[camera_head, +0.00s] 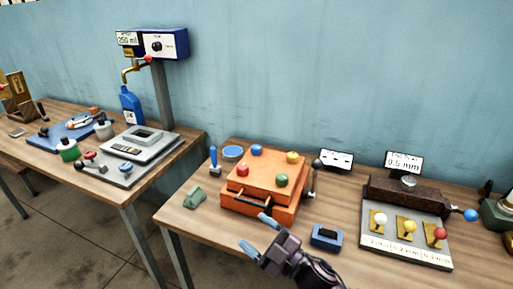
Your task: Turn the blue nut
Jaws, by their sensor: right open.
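The blue nut (257,150) is the round blue piece at the back left corner of the top of an orange box (258,211) on the near table. A yellow nut (292,157), a red nut (243,170) and a green nut (281,180) sit at its other corners. My right gripper (258,235) comes in from the bottom, with blue fingertips spread apart and nothing between them. It is in front of the box, well short of the blue nut. My left gripper is out of view.
A blue bowl (232,153), a blue-handled tool (214,160) and a green block (194,197) lie left of the box. A small blue device (326,237) is at right. A grey board (405,240) with coloured knobs stands farther right.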

